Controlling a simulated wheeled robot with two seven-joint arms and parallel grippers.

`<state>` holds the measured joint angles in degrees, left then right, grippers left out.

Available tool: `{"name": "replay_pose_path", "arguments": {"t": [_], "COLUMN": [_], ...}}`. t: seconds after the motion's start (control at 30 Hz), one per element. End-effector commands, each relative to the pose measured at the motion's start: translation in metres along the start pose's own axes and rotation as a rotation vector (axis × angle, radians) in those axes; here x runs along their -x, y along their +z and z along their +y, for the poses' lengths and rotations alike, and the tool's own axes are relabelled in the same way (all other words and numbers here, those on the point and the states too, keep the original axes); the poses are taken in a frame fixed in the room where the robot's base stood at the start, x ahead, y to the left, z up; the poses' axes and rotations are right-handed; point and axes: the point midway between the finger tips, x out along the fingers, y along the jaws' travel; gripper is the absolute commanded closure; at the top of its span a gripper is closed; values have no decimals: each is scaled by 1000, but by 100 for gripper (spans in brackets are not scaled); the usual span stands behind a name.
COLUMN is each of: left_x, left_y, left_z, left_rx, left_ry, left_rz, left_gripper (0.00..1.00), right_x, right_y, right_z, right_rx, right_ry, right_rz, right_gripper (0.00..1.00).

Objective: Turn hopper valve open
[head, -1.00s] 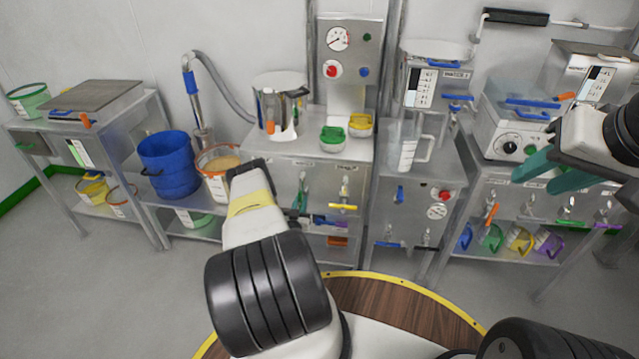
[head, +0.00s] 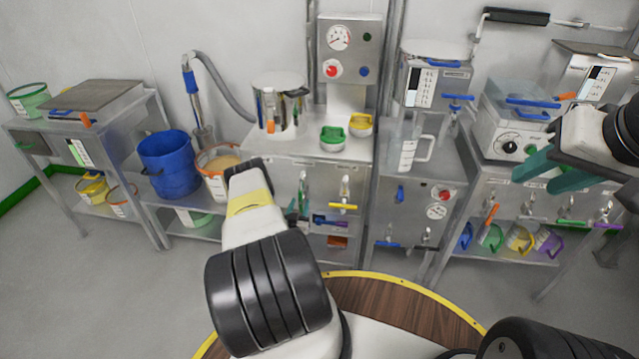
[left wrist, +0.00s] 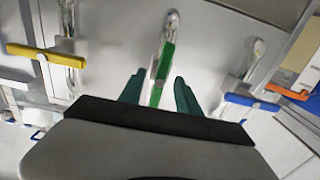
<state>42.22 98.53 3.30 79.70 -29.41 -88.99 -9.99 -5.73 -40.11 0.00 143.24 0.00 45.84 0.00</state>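A valve with a green handle (left wrist: 163,70) is in the middle of the left wrist view, its handle running nearly in line with its metal stem. My left gripper (left wrist: 159,82) is open, with one teal finger on each side of the green handle; contact cannot be told. In the head view my left gripper (head: 296,212) is at the front of the middle cabinet, mostly hidden behind my arm. A yellow-handled valve (left wrist: 35,53) and a blue-handled valve (left wrist: 250,102) flank it, both handles crosswise. No readable label shows which is the hopper valve. My right gripper (head: 535,182) is open and empty at the right.
The middle cabinet carries a steel vessel (head: 280,105) and green and yellow cups. Right of it is a cabinet with a clear jug (head: 408,150) and more valves. A blue bucket (head: 168,163) stands at the left. Open floor lies at the front left.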

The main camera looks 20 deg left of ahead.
Motion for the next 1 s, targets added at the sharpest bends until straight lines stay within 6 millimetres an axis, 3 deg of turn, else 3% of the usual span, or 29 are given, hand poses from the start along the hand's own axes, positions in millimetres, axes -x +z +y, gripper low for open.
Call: {"name": "replay_pose_path", "arguments": {"t": [0.2, 0.37, 1.0], "left_x": [39, 56, 59], "left_y": [1, 1, 0], "left_z": [0, 0, 0], "left_rx": [0, 0, -1], "left_ry": [0, 0, 0], "left_rz": [-3, -3, -1], "left_gripper": [60, 60, 60], "right_x": [0, 0, 0], "right_y": [0, 0, 0], "right_z": [0, 0, 0], "right_rx": [0, 0, 0], "right_ry": [0, 0, 0], "right_rz": [0, 0, 0], "right_gripper": [60, 60, 60]}}
